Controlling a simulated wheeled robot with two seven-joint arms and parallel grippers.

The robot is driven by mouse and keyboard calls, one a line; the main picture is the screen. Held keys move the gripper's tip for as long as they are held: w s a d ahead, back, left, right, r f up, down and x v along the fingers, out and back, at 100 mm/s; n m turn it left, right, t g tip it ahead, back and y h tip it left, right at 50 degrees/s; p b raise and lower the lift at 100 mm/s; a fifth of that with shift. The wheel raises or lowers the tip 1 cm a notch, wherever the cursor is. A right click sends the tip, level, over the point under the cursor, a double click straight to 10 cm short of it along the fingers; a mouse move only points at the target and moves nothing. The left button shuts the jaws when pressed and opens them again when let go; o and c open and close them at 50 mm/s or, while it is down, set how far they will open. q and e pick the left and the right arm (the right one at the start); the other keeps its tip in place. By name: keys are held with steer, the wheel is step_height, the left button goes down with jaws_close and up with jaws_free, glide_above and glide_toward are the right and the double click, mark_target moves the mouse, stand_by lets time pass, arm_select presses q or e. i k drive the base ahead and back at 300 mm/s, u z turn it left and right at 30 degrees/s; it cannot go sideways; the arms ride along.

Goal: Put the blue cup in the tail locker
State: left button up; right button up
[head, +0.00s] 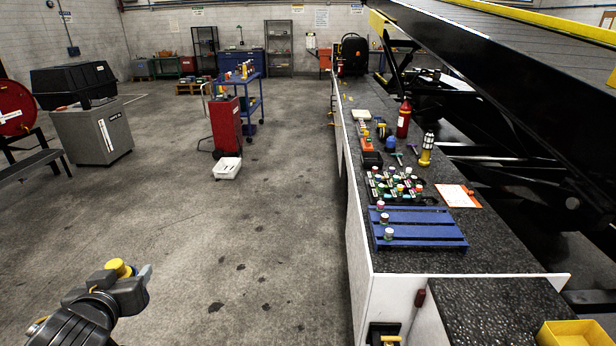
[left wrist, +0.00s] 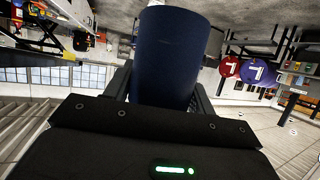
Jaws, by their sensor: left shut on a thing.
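The dark blue cup (left wrist: 170,55) stands out large in the left wrist view, between the two dark fingers of my left gripper (left wrist: 162,88). The gripper is shut on it. In the head view my left gripper (head: 143,276) is at the lower left, over open floor and well left of the long counter; I cannot make out the cup there. My right gripper is out of the head view. I cannot tell for sure which thing is the tail locker; a grey cabinet (head: 92,134) with a label stands at the left.
The black-speckled counter (head: 420,262) runs along the right, with a blue slatted rack (head: 418,229), small jars and bottles on it. A red cart (head: 225,127) and white bin (head: 228,168) stand mid-floor. A yellow tray (head: 575,333) is at lower right.

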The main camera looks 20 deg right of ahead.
mark_target(507, 325)
steer(key=z, duration=0.05)
steer(key=i, duration=2.8)
steer(key=z, duration=0.5)
steer(key=i, duration=0.8)
steer(key=z, duration=4.85)
